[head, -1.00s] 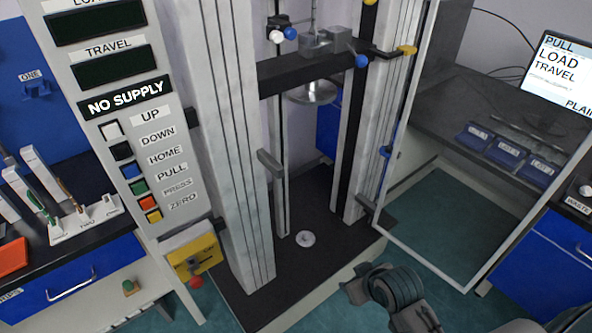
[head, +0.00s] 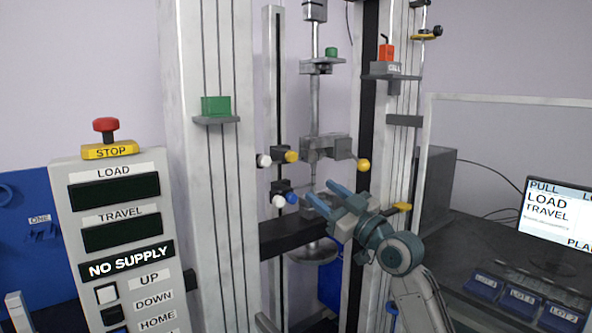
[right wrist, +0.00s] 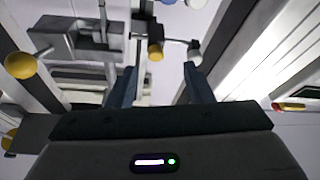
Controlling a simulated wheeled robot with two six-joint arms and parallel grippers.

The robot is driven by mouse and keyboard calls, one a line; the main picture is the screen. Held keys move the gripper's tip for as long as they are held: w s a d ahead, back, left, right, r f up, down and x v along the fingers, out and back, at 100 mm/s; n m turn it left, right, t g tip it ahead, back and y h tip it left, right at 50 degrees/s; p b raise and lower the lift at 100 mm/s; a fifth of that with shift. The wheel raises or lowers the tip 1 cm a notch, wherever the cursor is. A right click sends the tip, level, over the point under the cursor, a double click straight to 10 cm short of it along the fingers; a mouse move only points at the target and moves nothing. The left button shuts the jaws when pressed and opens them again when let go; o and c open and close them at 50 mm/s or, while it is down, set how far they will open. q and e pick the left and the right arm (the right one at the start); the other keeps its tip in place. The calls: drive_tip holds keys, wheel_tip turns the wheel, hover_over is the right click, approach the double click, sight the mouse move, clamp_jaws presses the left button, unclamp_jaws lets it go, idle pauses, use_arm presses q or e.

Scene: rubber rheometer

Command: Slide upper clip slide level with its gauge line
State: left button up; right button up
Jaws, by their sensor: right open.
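The upper clip slide (head: 276,159) is a dark block with a white and a yellow knob on a slim upright of the machine. Its yellow knob also shows in the right wrist view (right wrist: 155,49), beyond and between my fingers. A similar lower slide (head: 283,193) has a white and a blue knob. My right gripper (head: 320,192) is open and empty, its fingers pointing left toward the slides, right of the lower slide and below the upper one. It seems apart from both. I cannot make out the gauge line. My left gripper is out of view.
A grey clamp with a yellow ball handle (head: 363,165) stands just above my right gripper. The dark crosshead (head: 290,241) and a round grey plate (head: 313,251) are below it. Thick white columns (head: 215,200) flank the space. The open guard frame (head: 480,97) stands right.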

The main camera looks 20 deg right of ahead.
sight(295, 159)
drive_tip(key=shift+t, duration=0.3)
drive_tip(key=p+x, duration=0.1)
drive_tip(key=x, duration=0.2)
drive_tip(key=r+p+x, duration=0.1)
drive_tip(key=p+x, duration=0.1)
drive_tip(key=x, duration=0.2)
drive_tip(key=r+p+x, duration=0.1)
drive_tip(key=x, duration=0.2)
drive_tip(key=shift+d+r+p, duration=0.1)
drive_tip(key=shift+d+p, duration=0.05)
drive_tip(key=shift+p, duration=0.15)
drive_tip(key=shift+w, duration=0.35)
drive_tip(key=shift+a, duration=0.2)
clamp_jaws()
